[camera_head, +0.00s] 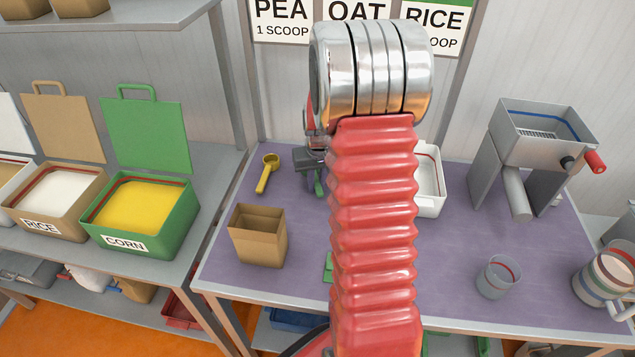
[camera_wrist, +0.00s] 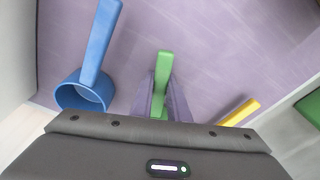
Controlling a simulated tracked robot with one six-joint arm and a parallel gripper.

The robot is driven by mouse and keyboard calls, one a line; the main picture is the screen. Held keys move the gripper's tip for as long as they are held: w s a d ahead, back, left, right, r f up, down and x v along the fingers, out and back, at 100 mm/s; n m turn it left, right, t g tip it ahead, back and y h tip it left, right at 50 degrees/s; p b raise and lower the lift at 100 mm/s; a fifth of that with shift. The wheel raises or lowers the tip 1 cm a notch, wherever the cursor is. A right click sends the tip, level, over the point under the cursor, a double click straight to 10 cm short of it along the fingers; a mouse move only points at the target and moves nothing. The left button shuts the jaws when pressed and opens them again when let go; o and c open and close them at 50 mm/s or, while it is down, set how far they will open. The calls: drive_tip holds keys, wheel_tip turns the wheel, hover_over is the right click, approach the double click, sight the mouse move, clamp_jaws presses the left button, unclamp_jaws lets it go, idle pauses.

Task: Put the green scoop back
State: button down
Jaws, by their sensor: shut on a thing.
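My gripper (camera_head: 312,160) is over the back of the purple table, left of my red arm, and is shut on the green scoop. In the wrist view the green scoop's handle (camera_wrist: 163,66) lies between the two fingers of my gripper (camera_wrist: 161,95); its bowl is hidden. Part of the green scoop (camera_head: 318,186) shows below the gripper in the head view. I cannot tell whether it touches the table. The yellow scoop (camera_head: 267,172) lies to the left; its handle (camera_wrist: 242,110) shows in the wrist view. A blue scoop (camera_wrist: 90,78) lies on the other side.
An open cardboard box (camera_head: 258,238) stands at the table's front left. A white tray (camera_head: 430,180), a clear cup (camera_head: 497,277), a jug (camera_head: 603,280) and a grey machine (camera_head: 535,150) stand to the right. Open RICE (camera_head: 55,200) and CORN (camera_head: 145,215) bins are on the left shelf.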

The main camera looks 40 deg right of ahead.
drive_tip(key=c, duration=1.7)
unclamp_jaws()
drive_tip(key=r, duration=0.4)
drive_tip(key=s+r, duration=0.1)
drive_tip(key=r, duration=0.7)
drive_tip(key=shift+s+a, duration=0.4)
drive_tip(key=shift+s, duration=0.1)
